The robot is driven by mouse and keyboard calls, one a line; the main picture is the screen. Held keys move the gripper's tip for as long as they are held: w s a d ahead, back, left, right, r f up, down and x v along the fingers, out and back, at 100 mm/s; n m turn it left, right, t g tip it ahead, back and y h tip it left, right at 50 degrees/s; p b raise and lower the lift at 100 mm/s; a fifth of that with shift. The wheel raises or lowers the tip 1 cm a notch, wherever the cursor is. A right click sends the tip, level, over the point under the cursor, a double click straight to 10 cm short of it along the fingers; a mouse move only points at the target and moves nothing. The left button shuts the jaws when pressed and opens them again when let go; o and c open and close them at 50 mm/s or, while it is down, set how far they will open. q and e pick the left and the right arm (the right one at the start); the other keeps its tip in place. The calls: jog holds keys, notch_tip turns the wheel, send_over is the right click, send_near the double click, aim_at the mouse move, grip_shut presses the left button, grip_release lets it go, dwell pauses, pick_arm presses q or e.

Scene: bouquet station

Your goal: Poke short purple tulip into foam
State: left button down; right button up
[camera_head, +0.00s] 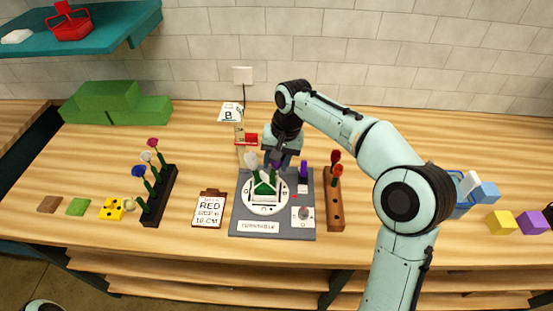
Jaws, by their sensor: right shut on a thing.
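My right gripper (279,165) points down over the grey turntable board (240,225). It is shut on the short purple tulip (276,161), whose dark purple head shows at the fingertips. Its stem is small and partly lost among the green below, so I cannot tell whether its tip touches the foam. The green foam (265,188) sits on the round white turntable plate (268,209). A white flower (251,160) stands at the left of the foam.
A black rack (160,197) with several flowers stands left. A wooden block (334,204) with red flowers stands right. A purple upright piece (303,171) is at the board's right. Green blocks (115,105) lie back left.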

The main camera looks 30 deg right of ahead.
jog(key=shift+f, duration=0.3)
dwell(0.6)
dwell(0.6)
jog(key=o, duration=0.8)
jog(key=shift+c, duration=0.2)
jog(key=shift+r, duration=0.15)
jog(key=shift+s+d+r+p, duration=0.15)
jog(key=shift+r+p, duration=0.4)
jog(key=shift+r, duration=0.5)
jog(key=shift+d+r+p, duration=0.15)
jog(key=shift+r+p, duration=0.4)
jog(key=shift+r, duration=0.5)
pick_arm(q)
jog(key=shift+t, duration=0.3)
jog(key=shift+w+r, duration=1.6)
jog(key=shift+w, duration=0.25)
pick_arm(e)
jog(key=shift+s+d+r, duration=0.1)
jog(key=shift+d+r, duration=0.1)
jog(key=shift+r, duration=0.8)
jog(key=o, duration=0.5)
